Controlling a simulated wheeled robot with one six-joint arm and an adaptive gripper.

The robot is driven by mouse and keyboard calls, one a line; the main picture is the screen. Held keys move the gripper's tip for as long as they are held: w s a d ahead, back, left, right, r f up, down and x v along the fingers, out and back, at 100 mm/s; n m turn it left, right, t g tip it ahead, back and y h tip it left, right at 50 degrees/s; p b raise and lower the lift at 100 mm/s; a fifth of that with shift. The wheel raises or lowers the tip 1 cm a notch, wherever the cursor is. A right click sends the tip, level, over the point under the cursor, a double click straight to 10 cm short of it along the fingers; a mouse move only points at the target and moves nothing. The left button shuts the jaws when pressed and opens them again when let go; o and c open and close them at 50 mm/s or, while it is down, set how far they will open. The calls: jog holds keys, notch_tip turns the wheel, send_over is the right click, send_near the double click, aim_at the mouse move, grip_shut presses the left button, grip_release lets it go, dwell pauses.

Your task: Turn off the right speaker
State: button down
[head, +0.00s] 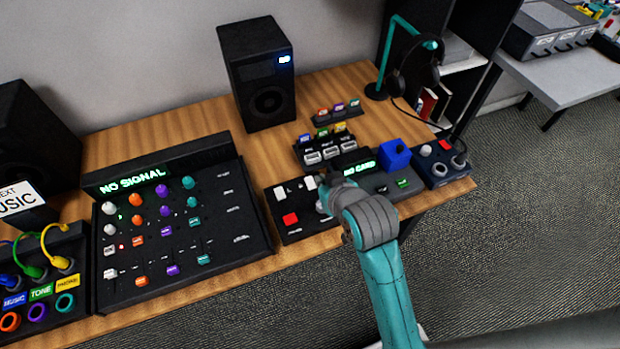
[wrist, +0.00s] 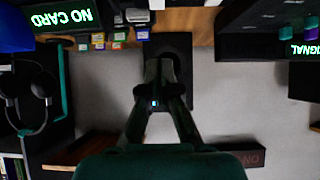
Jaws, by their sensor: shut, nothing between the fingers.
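The right speaker (head: 262,85) is a black box standing upright at the back of the wooden table in the head view. A small lit blue-white switch (head: 284,59) glows on its upper right front. In the wrist view, which is upside down, the speaker (wrist: 181,45) is partly hidden behind my gripper, and the lit switch (wrist: 154,103) shows between the finger linkages. My gripper (wrist: 166,72) is shut and empty. In the head view my arm reaches in from the lower right, over the table's front, and the gripper is apart from the speaker; its fingertips are hard to make out.
A dark panel with a red button (head: 290,219) lies by my wrist. A mixer reading NO SIGNAL (head: 150,285) is to the left. Small labelled cartridges (head: 323,112), a blue block (head: 396,155) and a headphone stand (head: 376,91) are to the right. Another black speaker (head: 30,130) is far left.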

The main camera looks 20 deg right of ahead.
send_over(308, 180)
jog(key=s, duration=0.2)
notch_tip(308, 180, down, 6)
jog(key=shift+r, duration=0.15)
notch_tip(308, 180, down, 2)
jog(key=shift+f, duration=0.15)
jog(key=shift+w+f, duration=0.15)
jog(key=shift+f, duration=0.6)
jog(key=shift+w+f, duration=0.1)
jog(key=shift+f, duration=0.05)
jog(key=shift+w, duration=0.1)
jog(key=shift+w+r, duration=0.2)
jog(key=shift+w, duration=0.45)
jog(key=shift+r, duration=0.15)
